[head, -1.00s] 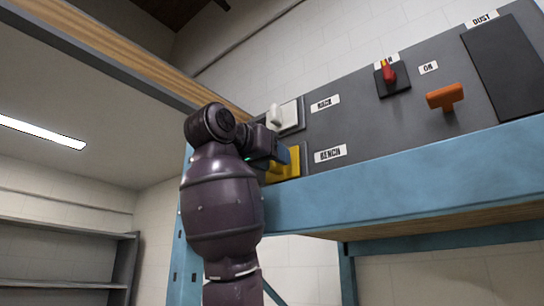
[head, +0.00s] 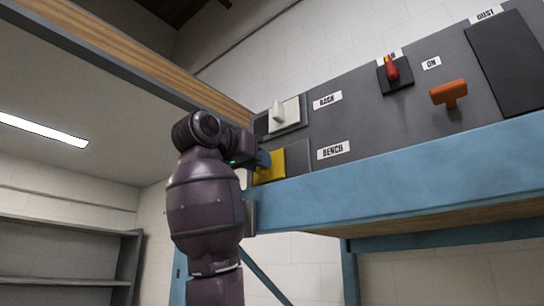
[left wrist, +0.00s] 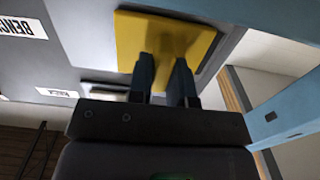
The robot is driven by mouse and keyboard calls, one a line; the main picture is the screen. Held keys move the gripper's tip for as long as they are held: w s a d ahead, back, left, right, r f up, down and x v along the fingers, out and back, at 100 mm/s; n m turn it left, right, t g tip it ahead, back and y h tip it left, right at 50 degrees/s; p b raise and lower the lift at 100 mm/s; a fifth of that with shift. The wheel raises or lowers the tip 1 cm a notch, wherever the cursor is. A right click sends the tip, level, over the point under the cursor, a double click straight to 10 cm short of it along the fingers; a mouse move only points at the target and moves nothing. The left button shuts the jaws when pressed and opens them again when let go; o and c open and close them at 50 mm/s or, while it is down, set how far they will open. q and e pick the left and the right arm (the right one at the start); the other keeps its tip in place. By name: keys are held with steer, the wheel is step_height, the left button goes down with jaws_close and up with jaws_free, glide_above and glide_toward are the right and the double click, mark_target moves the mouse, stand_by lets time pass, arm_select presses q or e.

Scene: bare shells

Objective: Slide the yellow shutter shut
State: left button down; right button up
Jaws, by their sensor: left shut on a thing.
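The yellow shutter (head: 271,172) is a flat plate low at the left end of the grey panel, left of the BENCH label. It fills the upper middle of the left wrist view (left wrist: 200,42). My left gripper (head: 264,159) is at the shutter's face, its blue fingers close together. In the left wrist view the fingers (left wrist: 164,72) are shut on a part of the shutter, which they mostly hide. A bare grey strip (head: 299,152) shows right of the shutter. My right gripper is out of view.
A white switch (head: 286,113) sits just above the shutter. A red lever (head: 392,69), an orange T-handle (head: 449,93) and a dark plate (head: 503,62) are farther right. A blue shelf beam (head: 390,185) runs close below the panel.

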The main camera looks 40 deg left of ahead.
arm_select(q)
steer(key=shift+a, duration=0.8)
steer(key=shift+r, duration=0.1)
steer(key=c, duration=1.4)
jaws_free()
steer(key=o, duration=0.4)
steer(key=shift+a, duration=0.25)
steer(key=shift+c, duration=0.2)
steer(key=shift+d, duration=0.15)
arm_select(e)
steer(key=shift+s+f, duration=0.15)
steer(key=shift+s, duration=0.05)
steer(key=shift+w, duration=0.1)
arm_select(q)
steer(key=shift+s, duration=0.25)
steer(key=s+b, duration=0.2)
steer(key=s, duration=0.8)
steer(key=shift+s+a+b, duration=0.15)
steer(key=shift+a+b, duration=0.25)
steer(key=shift+a, duration=0.05)
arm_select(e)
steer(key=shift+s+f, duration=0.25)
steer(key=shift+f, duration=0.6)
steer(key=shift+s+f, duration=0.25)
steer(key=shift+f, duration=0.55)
